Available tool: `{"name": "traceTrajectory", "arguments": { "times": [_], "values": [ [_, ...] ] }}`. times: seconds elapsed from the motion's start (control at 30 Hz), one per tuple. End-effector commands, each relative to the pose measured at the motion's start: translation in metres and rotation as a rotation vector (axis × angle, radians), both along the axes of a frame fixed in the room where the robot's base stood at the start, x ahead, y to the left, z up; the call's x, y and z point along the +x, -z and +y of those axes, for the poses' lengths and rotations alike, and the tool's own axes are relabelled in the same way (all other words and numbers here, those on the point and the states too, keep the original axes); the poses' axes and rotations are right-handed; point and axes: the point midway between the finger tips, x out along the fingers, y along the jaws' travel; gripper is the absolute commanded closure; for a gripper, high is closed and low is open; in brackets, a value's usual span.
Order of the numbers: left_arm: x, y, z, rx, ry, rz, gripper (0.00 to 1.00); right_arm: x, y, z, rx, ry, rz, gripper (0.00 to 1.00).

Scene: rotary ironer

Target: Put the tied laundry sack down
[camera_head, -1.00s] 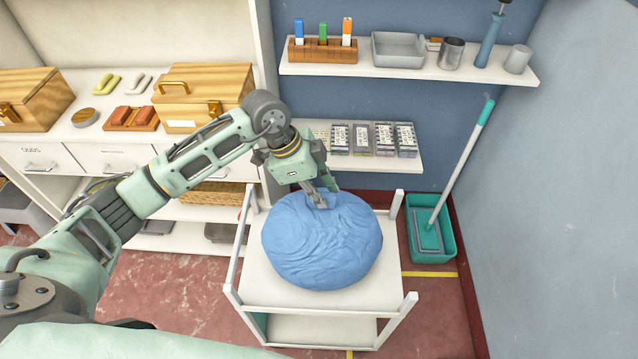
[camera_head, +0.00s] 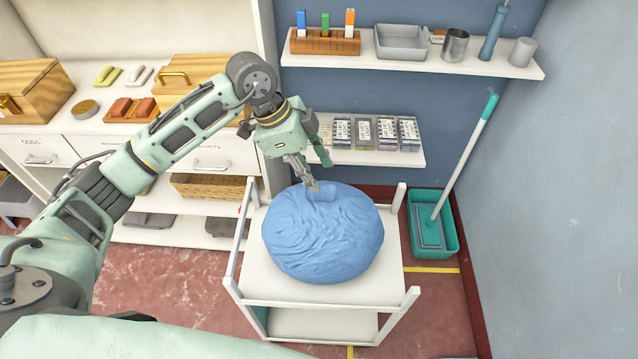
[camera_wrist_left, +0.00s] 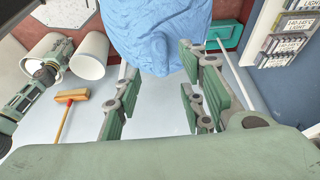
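The tied laundry sack (camera_head: 322,240) is a round, wrinkled blue bundle. It rests on the white top of a small cart (camera_head: 384,284), with a small raised tuft (camera_head: 322,192) towards its back. My left gripper (camera_head: 318,174) is just behind and above that tuft, its fingers spread. Whether one fingertip still touches the tuft is hard to tell. My right gripper is not in view.
The cart has upright corner posts (camera_head: 398,198) around the sack. A shelf (camera_head: 375,150) with small labelled packs hangs on the wall close behind the gripper. Drawers and wooden boxes fill the left.

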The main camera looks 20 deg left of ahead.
Motion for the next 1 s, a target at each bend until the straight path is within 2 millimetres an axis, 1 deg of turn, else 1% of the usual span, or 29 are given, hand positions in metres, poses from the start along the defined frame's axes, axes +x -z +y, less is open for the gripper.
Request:
{"name": "traceTrajectory", "arguments": {
  "times": [0.03,0.1,0.2,0.3,0.5,0.77,0.83,0.87,0.97,1.0],
  "values": [
    [0.0,-0.009,0.005,0.001,-0.001,-0.006,0.63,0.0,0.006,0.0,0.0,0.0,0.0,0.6],
    [-0.001,-0.023,0.01,0.001,0.0,-0.005,0.63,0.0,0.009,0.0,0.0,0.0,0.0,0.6],
    [-0.003,-0.04,0.017,0.001,-0.002,-0.004,0.63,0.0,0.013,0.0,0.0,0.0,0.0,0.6],
    [-0.005,-0.052,0.021,0.0,-0.001,-0.003,0.63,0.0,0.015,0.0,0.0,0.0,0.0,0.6],
    [-0.007,-0.062,0.025,0.0,0.0,0.0,0.63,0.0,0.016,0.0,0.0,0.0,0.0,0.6],
    [-0.007,-0.063,0.025,-0.001,0.001,0.0,0.63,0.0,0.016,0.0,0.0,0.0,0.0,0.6],
    [-0.008,-0.061,0.019,-0.021,0.017,-0.003,0.63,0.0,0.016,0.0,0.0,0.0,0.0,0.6],
    [-0.009,-0.06,0.013,-0.042,0.034,-0.008,0.63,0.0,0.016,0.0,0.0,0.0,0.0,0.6],
    [-0.013,-0.059,-0.025,-0.179,0.135,-0.047,0.63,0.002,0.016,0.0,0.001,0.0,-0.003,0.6],
    [-0.017,-0.06,-0.048,-0.268,0.189,-0.077,0.63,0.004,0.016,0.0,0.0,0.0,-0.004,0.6]
  ]
}}
